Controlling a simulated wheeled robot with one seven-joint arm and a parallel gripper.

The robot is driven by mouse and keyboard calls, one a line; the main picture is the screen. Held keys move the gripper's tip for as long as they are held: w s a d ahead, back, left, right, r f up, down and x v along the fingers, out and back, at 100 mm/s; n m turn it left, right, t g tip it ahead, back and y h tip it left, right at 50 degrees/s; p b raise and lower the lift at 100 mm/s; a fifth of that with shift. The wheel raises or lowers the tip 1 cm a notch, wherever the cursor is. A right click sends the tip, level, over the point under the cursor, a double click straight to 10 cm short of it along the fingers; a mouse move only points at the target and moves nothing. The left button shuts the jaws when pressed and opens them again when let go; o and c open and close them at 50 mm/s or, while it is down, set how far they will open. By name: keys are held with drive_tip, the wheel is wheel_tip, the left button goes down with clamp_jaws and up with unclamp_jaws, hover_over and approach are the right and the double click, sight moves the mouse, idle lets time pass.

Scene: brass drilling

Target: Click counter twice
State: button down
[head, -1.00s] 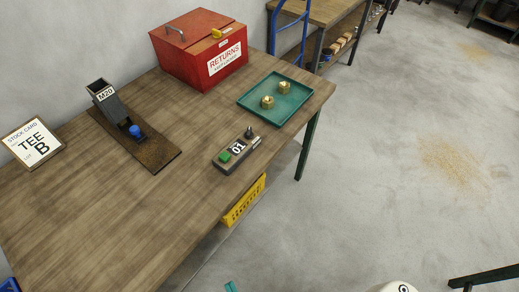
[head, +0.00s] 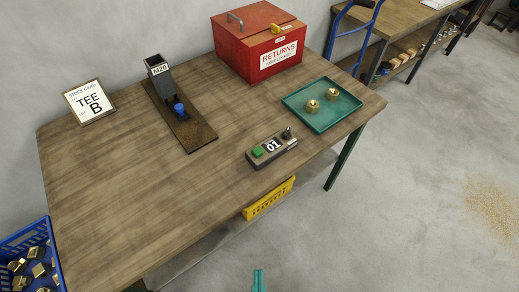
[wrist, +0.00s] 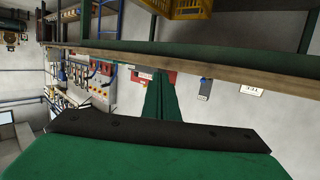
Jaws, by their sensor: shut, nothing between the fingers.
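The counter (head: 271,148) lies on the bench near its front edge, a small grey box with a green button (head: 257,152), a display reading 01 and a dark knob at its right end. My gripper (head: 258,280) shows at the bottom of the head view as narrow teal fingers, shut and empty. It is in front of the bench and well apart from the counter. In the wrist view the closed green fingers (wrist: 160,100) point toward the bench edge (wrist: 200,68); I cannot make out the counter there.
A teal tray (head: 293,104) with two brass nuts lies right of the counter. A red returns box (head: 235,53), a dark M20 dispenser (head: 163,82) and a stock card (head: 89,103) stand behind. A blue crate (head: 52,246) of brass parts is at left. Bare bench surrounds the counter.

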drive_tip(key=w+a+r+m+t, duration=0.2)
drive_tip(key=w+r, duration=0.3)
drive_tip(key=w, duration=0.4)
drive_tip(key=w+a+r+m+t, duration=0.15)
drive_tip(key=w+r, duration=0.25)
drive_tip(key=w, duration=0.4)
drive_tip(key=w+a+r+m+t, duration=0.2)
drive_tip(key=w+r, duration=0.3)
drive_tip(key=w, duration=0.4)
drive_tip(key=w+a+r+n+g+y, duration=0.1)
drive_tip(key=w+a+r+n+y, duration=0.25)
drive_tip(key=r+n+y, duration=0.35)
drive_tip(key=w+a+r+n+g+y, duration=0.25)
drive_tip(key=w+r+n+y, duration=0.2)
drive_tip(key=r, duration=0.45)
drive_tip(key=w+a+r+n+g+y, duration=0.1)
drive_tip(key=w+a+r+n+y, duration=0.35)
drive_tip(key=r, duration=0.45)
drive_tip(key=d+f+n+g+h, duration=0.45)
drive_tip(key=f+n+g, duration=0.35)
drive_tip(key=f, duration=0.4)
drive_tip(key=s+d+f+g+h, duration=0.1)
drive_tip(key=d+f+h, duration=0.1)
drive_tip(key=d+f, duration=0.2)
drive_tip(key=s+d+f+g+h, duration=0.1)
drive_tip(key=d+f, duration=0.3)
drive_tip(key=d, duration=0.4)
drive_tip(key=shift+d+f+h, duration=0.25)
drive_tip(key=shift+d+h, duration=0.1)
drive_tip(key=shift+h, duration=0.5)
